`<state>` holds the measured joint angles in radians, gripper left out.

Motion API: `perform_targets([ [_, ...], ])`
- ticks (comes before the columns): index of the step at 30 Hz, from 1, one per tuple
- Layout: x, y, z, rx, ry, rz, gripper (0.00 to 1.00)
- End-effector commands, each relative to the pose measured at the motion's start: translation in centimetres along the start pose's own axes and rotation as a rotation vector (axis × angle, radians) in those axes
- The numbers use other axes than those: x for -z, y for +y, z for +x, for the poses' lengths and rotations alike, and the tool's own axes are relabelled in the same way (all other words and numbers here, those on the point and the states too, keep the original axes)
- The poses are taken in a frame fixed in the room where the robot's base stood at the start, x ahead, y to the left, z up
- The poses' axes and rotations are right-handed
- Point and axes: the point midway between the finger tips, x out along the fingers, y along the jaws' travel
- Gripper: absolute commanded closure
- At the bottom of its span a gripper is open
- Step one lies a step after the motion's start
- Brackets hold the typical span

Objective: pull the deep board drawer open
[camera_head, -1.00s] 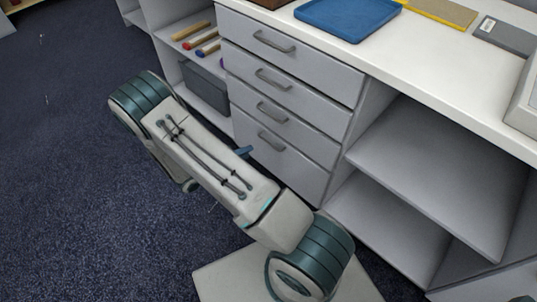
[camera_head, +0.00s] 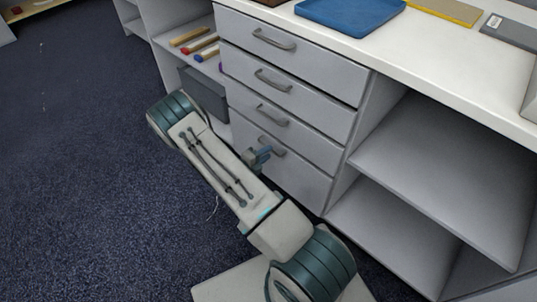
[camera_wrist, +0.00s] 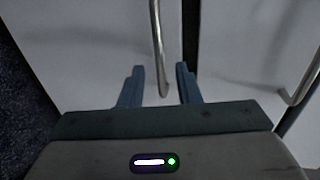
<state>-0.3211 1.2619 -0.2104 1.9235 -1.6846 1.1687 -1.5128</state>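The deep board drawer (camera_head: 300,178) is the tall bottom drawer of a grey stack, and its front looks flush with the others. Its grey bar handle (camera_head: 278,149) is partly hidden by my gripper (camera_head: 262,156) in the head view. In the wrist view, the drawer front (camera_wrist: 90,55) fills the left side, and its handle (camera_wrist: 157,40) runs down between the two blue fingers of my gripper (camera_wrist: 160,70). The fingers are apart, with a gap on each side of the handle. I cannot tell how deep the handle sits between them.
The drawer above (camera_head: 290,130) has a similar handle, which shows at the right in the wrist view (camera_wrist: 300,85). Open shelves (camera_head: 440,170) stand to the right. A blue tray (camera_head: 350,12) lies on the white top. The dark carpet (camera_head: 80,150) is clear at the left.

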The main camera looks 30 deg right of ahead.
Motion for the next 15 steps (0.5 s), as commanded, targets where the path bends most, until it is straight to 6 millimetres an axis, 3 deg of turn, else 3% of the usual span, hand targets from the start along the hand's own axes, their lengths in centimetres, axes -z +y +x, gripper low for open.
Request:
perform_targets([
  [6, 0.0, 0.1, 1.8, -0.002, 0.000, 0.000, 0.70],
  [15, 0.0, 0.0, 1.9, -0.001, -0.001, 0.000, 0.70],
])
